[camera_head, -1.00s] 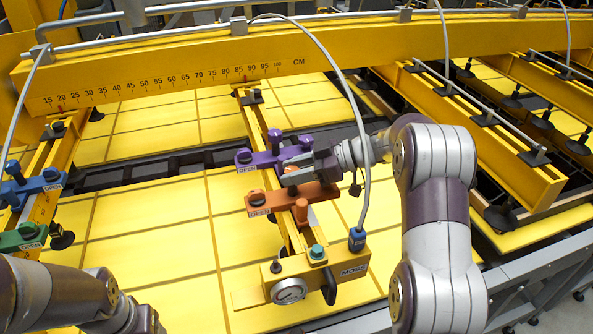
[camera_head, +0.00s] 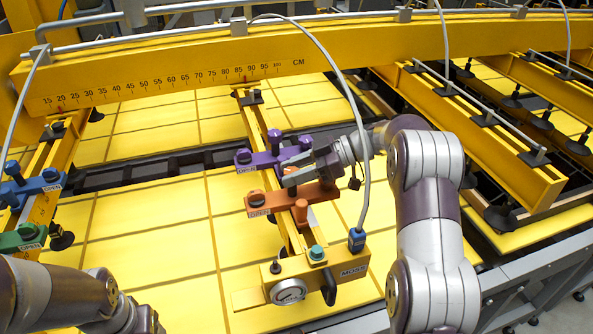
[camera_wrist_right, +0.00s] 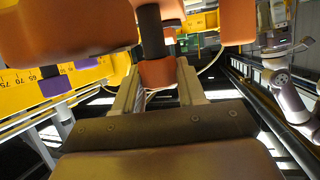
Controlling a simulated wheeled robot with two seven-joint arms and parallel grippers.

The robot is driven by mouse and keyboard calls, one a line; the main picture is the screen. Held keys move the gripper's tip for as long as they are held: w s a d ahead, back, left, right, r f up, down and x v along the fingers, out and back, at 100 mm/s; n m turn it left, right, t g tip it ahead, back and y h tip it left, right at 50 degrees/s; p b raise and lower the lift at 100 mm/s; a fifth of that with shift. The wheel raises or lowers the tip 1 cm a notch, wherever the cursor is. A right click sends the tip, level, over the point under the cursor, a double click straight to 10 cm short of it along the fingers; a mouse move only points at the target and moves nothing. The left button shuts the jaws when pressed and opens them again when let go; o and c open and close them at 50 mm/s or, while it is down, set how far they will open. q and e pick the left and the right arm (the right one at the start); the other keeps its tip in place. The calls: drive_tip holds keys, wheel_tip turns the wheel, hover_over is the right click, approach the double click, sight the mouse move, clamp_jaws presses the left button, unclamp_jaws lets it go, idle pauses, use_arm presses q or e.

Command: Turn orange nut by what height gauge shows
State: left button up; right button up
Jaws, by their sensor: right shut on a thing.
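The orange clamp block (camera_head: 285,202) sits across the yellow suction beam, below the purple block (camera_head: 262,159). It has a dark knob beside an OPEN label. My right gripper (camera_head: 290,182) is at this block, reaching in from the right. In the right wrist view, the small orange nut (camera_wrist_right: 157,73) on a dark shaft is between my right fingers (camera_wrist_right: 158,95), which are shut on it. A round dial (camera_head: 289,291) is on the front of the beam's yellow end box; its reading is too small to tell. My left arm enters at lower left; its fingers are not visible.
A yellow crossbeam carries a CM scale (camera_head: 165,82). A blue block (camera_head: 32,187) and a green block (camera_head: 25,236) are on the left beam. A grey hose arcs close to my right wrist. Yellow panels lie below.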

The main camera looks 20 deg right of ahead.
drive_tip(key=shift+s+a+f, duration=0.1)
drive_tip(key=shift+f, duration=0.15)
idle(0.6)
drive_tip(key=o, duration=0.8)
drive_tip(key=shift+o, duration=1)
drive_tip(key=shift+a, duration=0.15)
drive_tip(key=shift+a+r, duration=0.15)
drive_tip(key=shift+a, duration=0.1)
drive_tip(key=b+v, duration=0.1)
drive_tip(key=v, duration=0.1)
drive_tip(key=b+v, duration=0.2)
drive_tip(key=v, duration=0.1)
drive_tip(key=shift+d+f+b, duration=0.3)
drive_tip(key=shift+d+b, duration=0.1)
drive_tip(key=shift+d, duration=0.1)
use_arm(q)
drive_tip(key=f+b, duration=0.1)
drive_tip(key=f, duration=0.4)
drive_tip(key=shift+a+f+b, duration=0.2)
drive_tip(key=shift+f+b, duration=0.1)
drive_tip(key=shift+b, duration=0.1)
use_arm(e)
drive_tip(key=w+r+v, duration=0.1)
drive_tip(key=v, duration=0.5)
drive_tip(key=shift+s+d, duration=0.3)
drive_tip(key=shift+s, duration=0.1)
drive_tip(key=shift+r, duration=0.1)
